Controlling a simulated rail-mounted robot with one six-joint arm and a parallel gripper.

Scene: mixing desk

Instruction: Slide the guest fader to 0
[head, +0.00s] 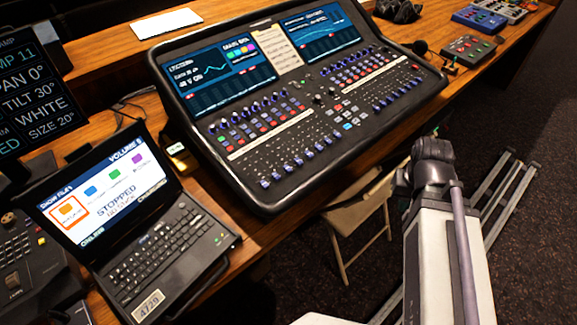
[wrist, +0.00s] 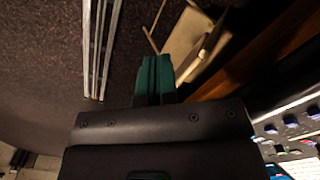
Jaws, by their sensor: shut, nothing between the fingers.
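The mixing desk (head: 290,198) stands on the wooden table in the head view, with two screens and rows of blue-capped faders (head: 284,172) along its lower part. I cannot tell which is the guest fader, as the labels are too small. A corner of the desk with several knobs (wrist: 291,122) shows at the right of the wrist view. My gripper (wrist: 155,60) shows green fingers, shut and empty, over the floor beside the table and apart from the desk. The fingers do not show clearly in the head view.
A laptop (head: 150,240) sits left of the desk. A folding chair (head: 365,215) stands below the table's front edge, and also shows in the wrist view (wrist: 190,40). Metal rails (head: 510,190) lie on the floor at right. A small button box (head: 468,50) is right of the desk.

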